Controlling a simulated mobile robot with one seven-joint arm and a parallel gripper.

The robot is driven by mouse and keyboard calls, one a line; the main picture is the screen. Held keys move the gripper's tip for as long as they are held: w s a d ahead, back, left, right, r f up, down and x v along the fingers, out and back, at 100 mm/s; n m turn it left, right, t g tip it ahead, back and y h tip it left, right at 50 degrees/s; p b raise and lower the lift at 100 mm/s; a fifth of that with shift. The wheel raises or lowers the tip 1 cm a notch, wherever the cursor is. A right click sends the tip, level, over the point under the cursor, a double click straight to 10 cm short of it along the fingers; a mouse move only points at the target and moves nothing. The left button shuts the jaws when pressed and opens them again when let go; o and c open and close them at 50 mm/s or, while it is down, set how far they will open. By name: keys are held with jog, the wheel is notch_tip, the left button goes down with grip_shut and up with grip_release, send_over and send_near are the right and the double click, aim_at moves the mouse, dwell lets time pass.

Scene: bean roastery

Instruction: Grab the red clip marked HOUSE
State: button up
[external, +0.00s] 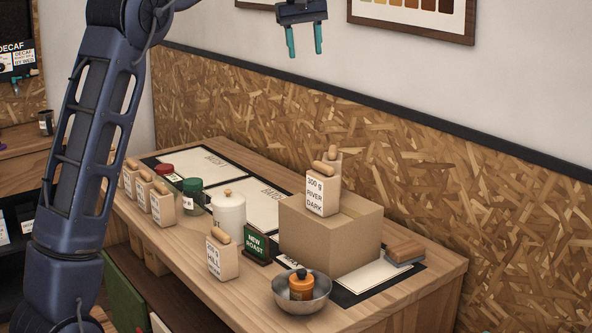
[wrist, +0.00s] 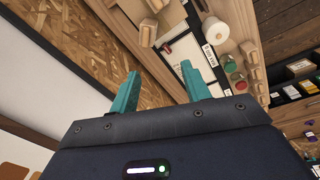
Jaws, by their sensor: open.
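My gripper (external: 305,40) is open and empty, high above the counter near the wall. Its two teal fingers also show in the wrist view (wrist: 160,70), spread apart with nothing between them. A small teal item (external: 33,72) sits by the DECAF board (external: 14,62) at the far left, and small purple items (wrist: 309,134) show at the right edge of the wrist view. They are too small to identify.
The wooden counter (external: 440,265) holds a cardboard box (external: 330,240) with a RIVER DARK bag on top, several clipped bags, a white canister (external: 229,213), red- and green-lidded jars, and a metal bowl (external: 318,300). A second bench (external: 20,148) stands at left. The air around my gripper is clear.

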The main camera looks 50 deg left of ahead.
jog(key=w+a+f+n+g, duration=0.1)
jog(key=w+a+f+n, duration=0.4)
jog(key=w+a+f, duration=0.9)
jog(key=f, duration=1.2)
jog(key=s+f, duration=0.1)
jog(key=f, duration=1.1)
jog(key=a+f, duration=0.1)
jog(key=f, duration=1.1)
jog(key=shift+s, duration=0.25)
jog(key=shift+d, duration=0.1)
grip_shut()
